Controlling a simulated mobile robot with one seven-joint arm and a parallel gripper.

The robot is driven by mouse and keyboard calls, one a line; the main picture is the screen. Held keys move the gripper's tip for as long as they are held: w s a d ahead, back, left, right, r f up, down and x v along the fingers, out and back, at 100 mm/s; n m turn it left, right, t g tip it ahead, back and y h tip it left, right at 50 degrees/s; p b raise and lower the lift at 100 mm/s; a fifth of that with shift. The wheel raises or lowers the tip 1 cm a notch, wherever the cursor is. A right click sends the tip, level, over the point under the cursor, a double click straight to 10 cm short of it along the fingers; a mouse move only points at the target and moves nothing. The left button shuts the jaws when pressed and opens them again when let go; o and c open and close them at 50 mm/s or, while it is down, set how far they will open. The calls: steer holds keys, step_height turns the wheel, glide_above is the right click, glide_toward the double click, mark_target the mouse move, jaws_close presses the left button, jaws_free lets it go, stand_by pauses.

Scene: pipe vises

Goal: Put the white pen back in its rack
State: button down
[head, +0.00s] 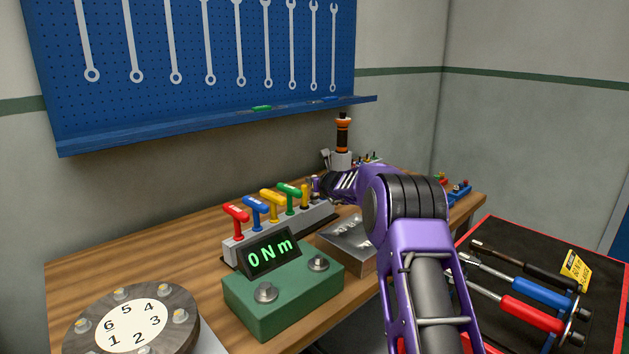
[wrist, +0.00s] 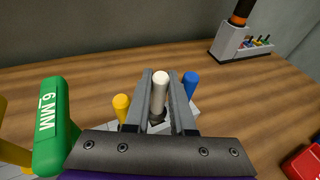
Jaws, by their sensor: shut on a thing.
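The white pen (wrist: 160,95) stands between the two fingers of my gripper (wrist: 160,74) in the wrist view, and the gripper is shut on it. A yellow pen (wrist: 121,106) is just left of the fingers and a blue pen (wrist: 190,84) just right. All three are over the pale grey rack (wrist: 195,108). The pen's lower end is hidden by the gripper, so I cannot tell whether it sits in its hole. In the head view, my gripper (head: 317,186) is at the right end of the rack (head: 283,231), beside the yellow pen (head: 304,196).
Several coloured T-handles (head: 262,206) stand along the rack; the green one (wrist: 54,125) is close to the left of my gripper. A green torque box (head: 285,300) and a metal block (head: 345,245) are in front. A grey holder with an orange-black tool (head: 342,140) stands behind.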

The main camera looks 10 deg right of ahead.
steer(key=shift+f, duration=1.05)
stand_by(0.4)
steer(key=c, duration=0.7)
jaws_free()
steer(key=shift+s+r, duration=0.2)
steer(key=shift+s, duration=0.25)
steer(key=v, duration=1.6)
steer(key=shift+s+d, duration=0.15)
steer(key=shift+s, duration=0.1)
steer(key=shift+r, duration=0.15)
